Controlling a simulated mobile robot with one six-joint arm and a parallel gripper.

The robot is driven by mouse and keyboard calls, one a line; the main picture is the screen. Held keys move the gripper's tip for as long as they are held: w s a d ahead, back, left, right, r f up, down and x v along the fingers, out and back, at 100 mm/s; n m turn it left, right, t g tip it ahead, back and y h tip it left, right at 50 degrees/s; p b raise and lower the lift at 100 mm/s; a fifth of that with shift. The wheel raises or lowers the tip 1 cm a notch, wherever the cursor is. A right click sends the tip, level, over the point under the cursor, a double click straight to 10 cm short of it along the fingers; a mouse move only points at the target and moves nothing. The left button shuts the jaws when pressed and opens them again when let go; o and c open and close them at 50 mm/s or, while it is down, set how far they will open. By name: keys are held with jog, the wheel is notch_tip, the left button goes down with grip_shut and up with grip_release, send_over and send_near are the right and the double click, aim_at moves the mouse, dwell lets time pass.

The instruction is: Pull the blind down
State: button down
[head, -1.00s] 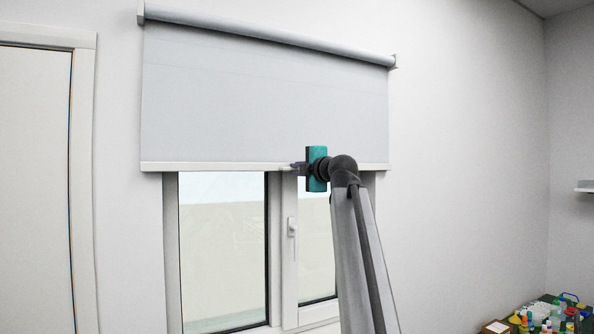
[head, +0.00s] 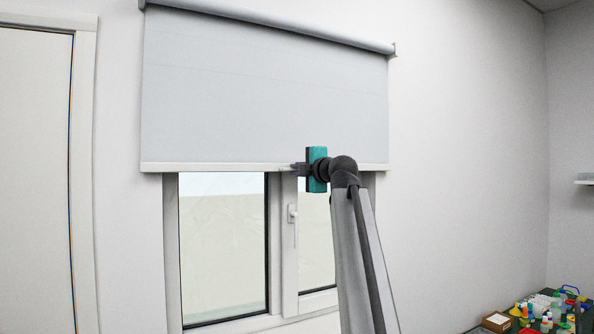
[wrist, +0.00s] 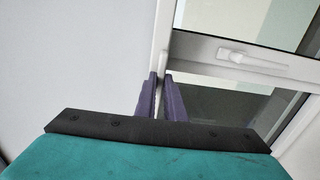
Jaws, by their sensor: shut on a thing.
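The blind (head: 260,95) is a pale grey sheet hanging from a roller (head: 270,24) above the window. It covers the upper part of the window, and its white bottom bar (head: 215,167) hangs level above the window handle. My gripper (head: 297,169) is shut on this bar, right of its middle. In the wrist view, the purple fingers of my gripper (wrist: 160,85) stand on either side of the narrow bar (wrist: 162,45). The blind's sheet (wrist: 80,60) fills the left of that view.
The window (head: 225,255) has a white frame and a handle (head: 292,214) below the bar. A door (head: 35,180) is at the left. Bottles and boxes (head: 545,310) stand at the lower right. The wall right of the blind is clear.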

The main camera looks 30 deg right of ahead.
notch_tip(320, 180, down, 36)
jog(key=b, duration=2.7)
jog(key=shift+f, duration=0.1)
jog(key=c, duration=1.8)
grip_release()
jog(key=shift+c, duration=0.2)
jog(key=shift+s, duration=0.15)
jog(key=s, duration=1.3)
jog(key=shift+s+a, duration=0.2)
jog(key=shift+s, duration=0.1)
